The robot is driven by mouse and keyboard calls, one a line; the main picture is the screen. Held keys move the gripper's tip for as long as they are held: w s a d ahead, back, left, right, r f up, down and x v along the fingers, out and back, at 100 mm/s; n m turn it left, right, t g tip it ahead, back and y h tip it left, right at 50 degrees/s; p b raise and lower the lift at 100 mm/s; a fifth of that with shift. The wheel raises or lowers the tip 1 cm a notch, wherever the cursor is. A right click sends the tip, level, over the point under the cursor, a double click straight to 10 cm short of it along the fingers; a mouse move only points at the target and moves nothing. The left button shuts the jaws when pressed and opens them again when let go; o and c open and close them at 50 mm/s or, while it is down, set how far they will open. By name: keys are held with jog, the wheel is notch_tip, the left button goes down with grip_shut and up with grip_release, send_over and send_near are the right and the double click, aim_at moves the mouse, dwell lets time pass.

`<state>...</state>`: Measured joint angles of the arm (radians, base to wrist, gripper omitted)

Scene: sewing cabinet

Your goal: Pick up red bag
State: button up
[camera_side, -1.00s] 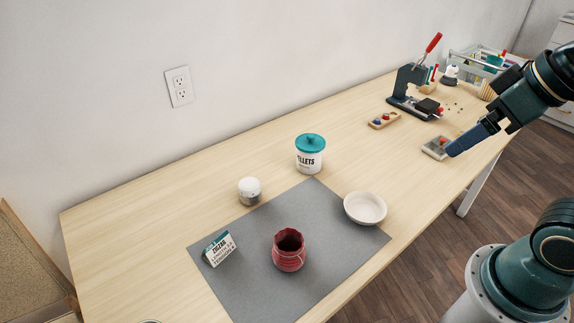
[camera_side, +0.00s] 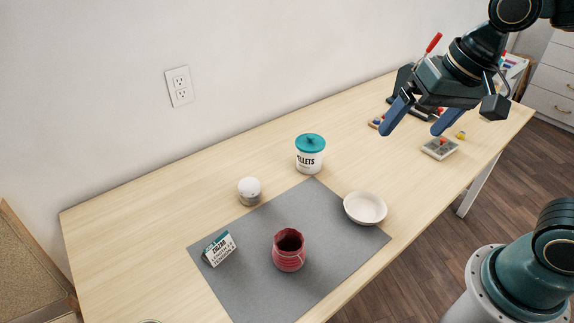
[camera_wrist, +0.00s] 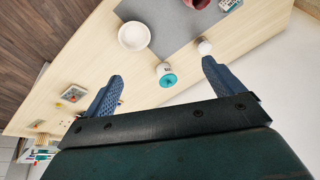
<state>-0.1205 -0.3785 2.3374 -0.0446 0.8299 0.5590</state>
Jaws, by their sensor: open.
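The red bag (camera_side: 289,252) stands upright on the grey mat (camera_side: 240,292), its dark mouth open at the top. In the wrist view the red bag (camera_wrist: 196,3) is cut off by the top edge. My gripper (camera_side: 411,131) is open and empty, in the air above the right part of the table, well away from the bag. In the wrist view the blue fingers of my gripper (camera_wrist: 162,80) are spread wide with nothing held between them.
On the mat are a small printed box (camera_side: 219,248) and a white bowl (camera_side: 365,208) at its right edge. Behind stand a teal-lidded jar (camera_side: 310,155) and a white-topped shaker (camera_side: 249,191). A small tray (camera_side: 440,148) and a red-handled press (camera_side: 432,44) are at the right.

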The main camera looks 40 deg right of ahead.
jog(key=w+a+f+m+g, duration=0.2)
jog(key=w+a+f+m, duration=0.3)
jog(key=w+a+f, duration=0.25)
jog(key=m+g, duration=0.2)
jog(key=m, duration=0.4)
send_over(290, 233)
jog(key=s, duration=0.2)
notch_tip(290, 233, down, 11)
jog(key=shift+w+a+r+y, duration=0.1)
jog(key=shift+w+a+y, duration=0.1)
jog(key=shift+a+y, duration=0.1)
jog(key=shift+s+a+f, duration=0.1)
jog(key=shift+a+f, duration=0.05)
jog(key=shift+f, duration=1.25)
jog(key=shift+w+a+f, duration=0.1)
jog(key=shift+a+f, duration=0.1)
jog(key=shift+f, duration=1.25)
jog(key=shift+s+a+f, duration=0.1)
jog(key=shift+a+f, duration=0.05)
jog(key=shift+f, duration=1.25)
jog(key=shift+s+a+f, duration=0.1)
jog(key=shift+a+f, duration=0.05)
jog(key=shift+f, duration=1.15)
jog(key=shift+a+f, duration=0.1)
jog(key=shift+f, duration=1.15)
jog(key=c, duration=1)
